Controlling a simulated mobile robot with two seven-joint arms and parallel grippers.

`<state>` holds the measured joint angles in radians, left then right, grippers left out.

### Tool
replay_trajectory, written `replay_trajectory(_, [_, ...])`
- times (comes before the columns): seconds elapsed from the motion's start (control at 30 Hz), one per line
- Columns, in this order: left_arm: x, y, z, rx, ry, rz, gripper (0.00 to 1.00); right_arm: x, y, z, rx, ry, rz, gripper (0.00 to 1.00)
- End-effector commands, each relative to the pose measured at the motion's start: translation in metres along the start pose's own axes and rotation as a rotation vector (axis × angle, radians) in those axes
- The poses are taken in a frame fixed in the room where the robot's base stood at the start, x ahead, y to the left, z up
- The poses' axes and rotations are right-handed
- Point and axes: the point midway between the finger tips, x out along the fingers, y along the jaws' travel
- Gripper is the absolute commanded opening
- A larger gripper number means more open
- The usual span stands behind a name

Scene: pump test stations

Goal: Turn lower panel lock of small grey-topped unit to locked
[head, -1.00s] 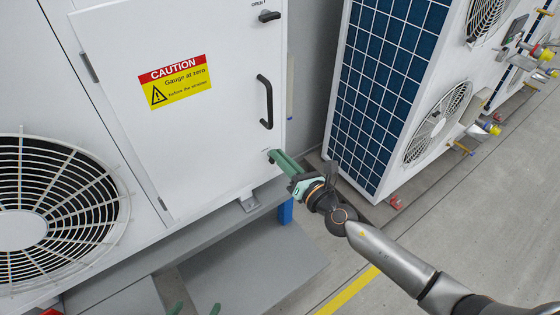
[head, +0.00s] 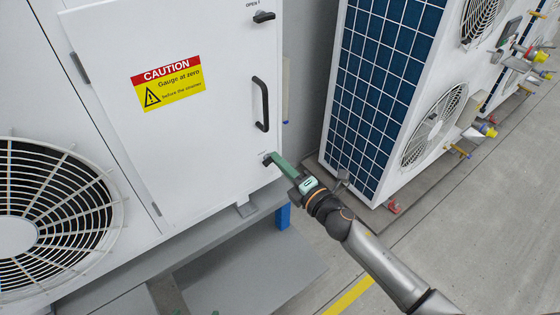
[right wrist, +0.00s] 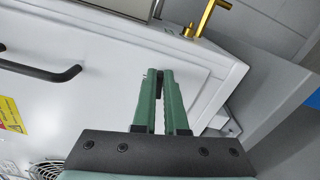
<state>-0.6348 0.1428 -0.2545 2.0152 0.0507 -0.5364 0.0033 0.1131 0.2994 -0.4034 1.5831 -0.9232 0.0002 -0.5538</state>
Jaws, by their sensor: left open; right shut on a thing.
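The lower panel lock (head: 266,161) is a small dark knob near the lower right corner of a white panel door (head: 120,90). My right gripper (head: 272,157) comes in from the right with its green fingers shut on this lock. In the right wrist view, the fingertips (right wrist: 160,74) close around the dark lock (right wrist: 160,84). Its turn position is mostly hidden by the fingers. The unit's top is out of view. My left gripper (head: 196,312) shows only as green fingertips, apart and empty, at the bottom edge of the head view.
An upper dark lock (head: 263,17) and a black door handle (head: 261,104) sit above on the same door. A fan grille (head: 50,205) is at left. Another unit with a blue finned side (head: 375,80) stands close at right, with open floor in front.

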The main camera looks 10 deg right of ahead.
Motion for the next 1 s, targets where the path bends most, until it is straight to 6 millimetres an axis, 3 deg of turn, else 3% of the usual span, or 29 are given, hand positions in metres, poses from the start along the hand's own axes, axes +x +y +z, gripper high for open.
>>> replay_trajectory(0.4, [-0.0016,-0.0003,-0.0017,0.0,0.0,-0.001,1.0,-0.0003,-0.0038,0.0,0.184,-0.001,-0.003,0.0])
replay_trajectory(0.97, [0.0008,-0.0011,-0.008,0.003,0.012,-0.001,1.0,-0.0003,-0.0044,-0.0007,0.207,0.0,-0.003,0.0])
replay_trajectory(1.0, [0.0008,-0.001,-0.0079,0.003,0.012,-0.001,1.0,-0.0003,-0.0044,-0.0007,0.207,0.0,-0.003,0.14])
